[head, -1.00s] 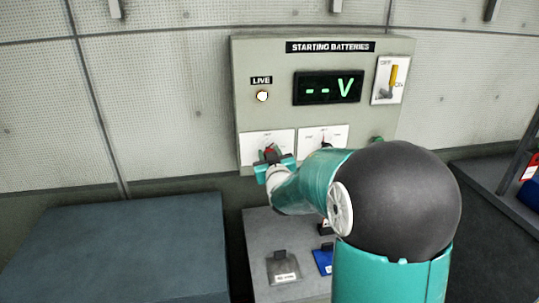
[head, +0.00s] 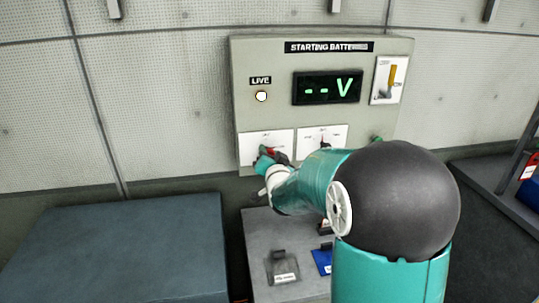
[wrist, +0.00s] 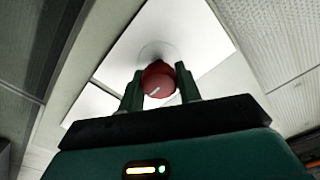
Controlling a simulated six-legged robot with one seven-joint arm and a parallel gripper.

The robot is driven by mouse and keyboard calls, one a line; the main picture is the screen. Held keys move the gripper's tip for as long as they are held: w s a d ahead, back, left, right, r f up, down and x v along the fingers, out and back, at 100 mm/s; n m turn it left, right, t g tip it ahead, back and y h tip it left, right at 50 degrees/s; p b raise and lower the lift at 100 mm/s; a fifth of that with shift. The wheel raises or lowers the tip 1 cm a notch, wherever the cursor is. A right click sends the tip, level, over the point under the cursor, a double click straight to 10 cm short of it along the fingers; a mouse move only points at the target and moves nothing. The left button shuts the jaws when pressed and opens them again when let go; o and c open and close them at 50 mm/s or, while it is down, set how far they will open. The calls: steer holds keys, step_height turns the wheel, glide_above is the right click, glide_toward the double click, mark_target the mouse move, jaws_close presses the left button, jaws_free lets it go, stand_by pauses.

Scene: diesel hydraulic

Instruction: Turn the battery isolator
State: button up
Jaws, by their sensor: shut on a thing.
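The battery isolator is a round red knob with a white mark (wrist: 158,80) on a white plate (wrist: 190,30) in the wrist view. My gripper (wrist: 160,90) is shut on the knob, one finger on each side. In the head view, the red knob (head: 271,151) shows only in part at the lower left of the grey "STARTING BATTERIES" panel (head: 265,60). My gripper (head: 268,160) is tilted there, and my own arm covers part of the panel's lower edge.
The panel has a pale LIVE lamp (head: 261,96), a display reading "-- V" (head: 327,88) and a yellow lever (head: 390,75). A second white plate with a dark knob (head: 323,141) is beside the isolator. A blue-grey block (head: 130,245) stands at left.

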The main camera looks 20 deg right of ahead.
stand_by(0.3)
steer(key=o, duration=1)
steer(key=s+a, duration=0.2)
steer(key=s, duration=1.1)
steer(key=shift+s+a, duration=0.25)
steer(key=shift+a, duration=0.15)
